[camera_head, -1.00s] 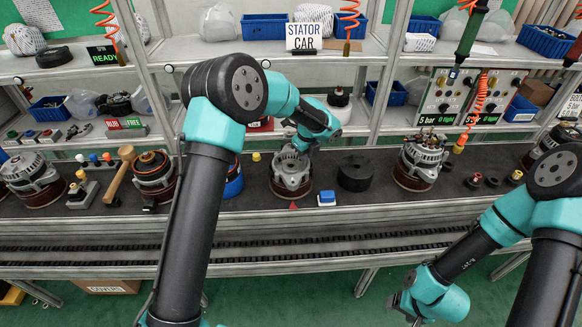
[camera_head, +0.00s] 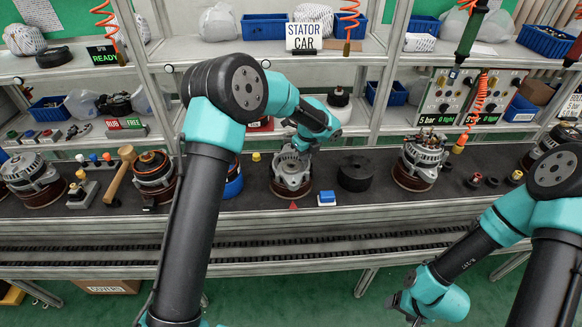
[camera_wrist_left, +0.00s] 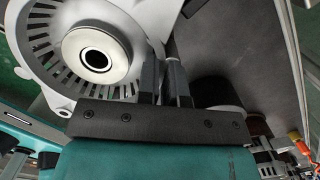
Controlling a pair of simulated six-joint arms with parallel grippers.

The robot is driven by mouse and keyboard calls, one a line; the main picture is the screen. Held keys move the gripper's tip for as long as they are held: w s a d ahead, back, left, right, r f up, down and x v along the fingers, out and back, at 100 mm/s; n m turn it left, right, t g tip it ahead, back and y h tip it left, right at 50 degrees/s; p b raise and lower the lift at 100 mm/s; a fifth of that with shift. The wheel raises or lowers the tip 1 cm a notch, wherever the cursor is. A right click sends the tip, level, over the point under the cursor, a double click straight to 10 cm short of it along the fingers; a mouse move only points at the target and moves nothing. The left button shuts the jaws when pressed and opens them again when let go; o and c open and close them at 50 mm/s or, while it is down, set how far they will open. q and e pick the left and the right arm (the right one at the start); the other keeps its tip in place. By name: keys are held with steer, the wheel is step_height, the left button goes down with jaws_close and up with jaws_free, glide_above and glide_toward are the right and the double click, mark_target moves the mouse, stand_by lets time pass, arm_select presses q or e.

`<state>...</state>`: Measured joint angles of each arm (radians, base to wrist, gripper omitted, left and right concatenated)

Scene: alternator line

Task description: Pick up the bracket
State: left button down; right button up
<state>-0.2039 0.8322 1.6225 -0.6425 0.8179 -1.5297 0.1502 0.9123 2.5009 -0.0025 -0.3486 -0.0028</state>
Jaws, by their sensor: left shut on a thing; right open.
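The bracket (camera_head: 291,178) is a light-grey finned alternator housing part. It sits on a dark red-brown round base on the workbench, near the middle of the head view. My left gripper (camera_head: 289,152) is at its top, partly hidden behind the forearm. In the left wrist view the bracket (camera_wrist_left: 60,75) fills the upper left, with slots around a round centre hub. My left fingers (camera_wrist_left: 164,65) are close together at its right edge, shut on it. My right gripper (camera_head: 403,303) is open and empty, low in front of the bench.
A full alternator (camera_head: 420,160) stands further right. A mallet (camera_head: 120,172) and a copper-wound part (camera_head: 153,172) are to the left. Shelves rise behind.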

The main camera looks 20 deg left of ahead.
arm_select(q)
steer(key=shift+r, duration=0.15)
stand_by(0.6)
steer(key=shift+r, duration=1.45)
steer(key=shift+s+r, duration=0.15)
steer(key=shift+r, duration=0.1)
steer(key=s+d, duration=0.2)
steer(key=s, duration=0.5)
steer(key=s+d+r, duration=0.1)
steer(key=s, duration=0.7)
steer(key=shift+s+d+r, duration=0.15)
steer(key=shift+d+r, duration=0.05)
steer(key=shift+d, duration=0.15)
